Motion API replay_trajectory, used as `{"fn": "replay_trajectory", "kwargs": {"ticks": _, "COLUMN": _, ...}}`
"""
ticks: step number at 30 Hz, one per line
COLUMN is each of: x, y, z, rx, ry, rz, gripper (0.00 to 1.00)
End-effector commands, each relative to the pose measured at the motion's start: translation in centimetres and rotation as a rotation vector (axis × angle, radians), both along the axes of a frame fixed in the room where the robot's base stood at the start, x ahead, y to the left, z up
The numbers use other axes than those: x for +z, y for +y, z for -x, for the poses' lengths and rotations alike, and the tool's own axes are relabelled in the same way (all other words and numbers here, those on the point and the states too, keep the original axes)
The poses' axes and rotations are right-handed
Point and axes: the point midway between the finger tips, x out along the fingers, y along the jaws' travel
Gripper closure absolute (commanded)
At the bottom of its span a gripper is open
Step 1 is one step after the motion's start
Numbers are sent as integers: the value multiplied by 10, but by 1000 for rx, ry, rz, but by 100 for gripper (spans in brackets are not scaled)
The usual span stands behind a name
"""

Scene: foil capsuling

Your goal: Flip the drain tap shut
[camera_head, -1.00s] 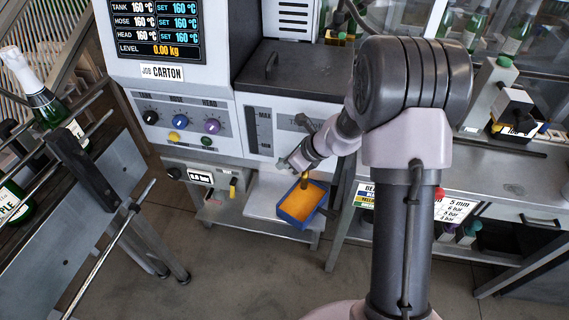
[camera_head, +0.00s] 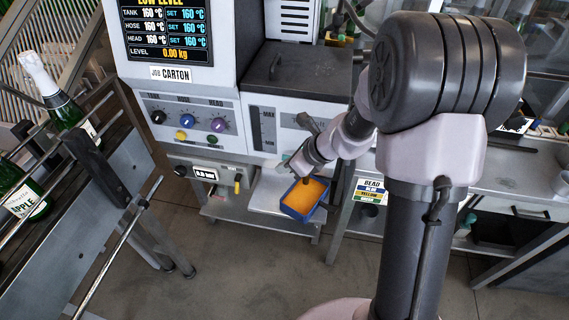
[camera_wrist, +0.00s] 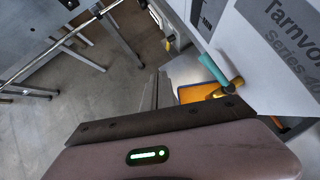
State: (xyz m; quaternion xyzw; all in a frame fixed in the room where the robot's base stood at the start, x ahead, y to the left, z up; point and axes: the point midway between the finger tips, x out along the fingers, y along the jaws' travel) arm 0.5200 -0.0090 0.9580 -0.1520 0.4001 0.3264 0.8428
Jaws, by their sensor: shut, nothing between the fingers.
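The drain tap shows in the wrist view as a teal lever (camera_wrist: 213,72) on a brass body (camera_wrist: 226,88), at the front of the glue machine. The lever slants up and left from the body. In the head view my wrist mostly covers the tap. A blue tray (camera_head: 286,208) of orange glue (camera_head: 305,196) sits below it and shows partly in the wrist view (camera_wrist: 197,93). My gripper (camera_wrist: 157,76) is shut and empty, its dark fingers left of the tap and apart from it in the wrist view.
The machine's control panel (camera_head: 190,122) and a lower unit with a yellow lever (camera_head: 237,187) stand left of my gripper. A bottle conveyor (camera_head: 95,215) with rails is further left. A workbench (camera_head: 480,170) is at right. The floor (camera_head: 240,270) in front is clear.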

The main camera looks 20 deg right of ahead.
Motion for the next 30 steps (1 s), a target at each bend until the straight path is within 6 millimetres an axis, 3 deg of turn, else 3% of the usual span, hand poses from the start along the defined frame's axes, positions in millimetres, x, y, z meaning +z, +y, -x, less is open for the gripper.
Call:
{"fn": "replay_trajectory", "kwargs": {"ticks": 6, "x": 20, "y": 7, "z": 15, "rx": 1, "ry": 0, "rz": 0, "gripper": 100}}
{"fn": "replay_trajectory", "kwargs": {"ticks": 22, "x": 24, "y": 9, "z": 17, "rx": 16, "ry": -9, "rz": 6, "gripper": 100}}
{"fn": "replay_trajectory", "kwargs": {"ticks": 23, "x": 31, "y": 12, "z": 19, "rx": 41, "ry": -23, "rz": 19, "gripper": 100}}
{"fn": "replay_trajectory", "kwargs": {"ticks": 26, "x": 76, "y": 34, "z": 43, "rx": 272, "ry": -139, "rz": 139, "gripper": 100}}
{"fn": "replay_trajectory", "kwargs": {"ticks": 27, "x": 101, "y": 46, "z": 62, "rx": 422, "ry": -211, "rz": 222, "gripper": 100}}
{"fn": "replay_trajectory", "kwargs": {"ticks": 30, "x": 150, "y": 68, "z": 126, "rx": 834, "ry": -391, "rz": 478, "gripper": 100}}
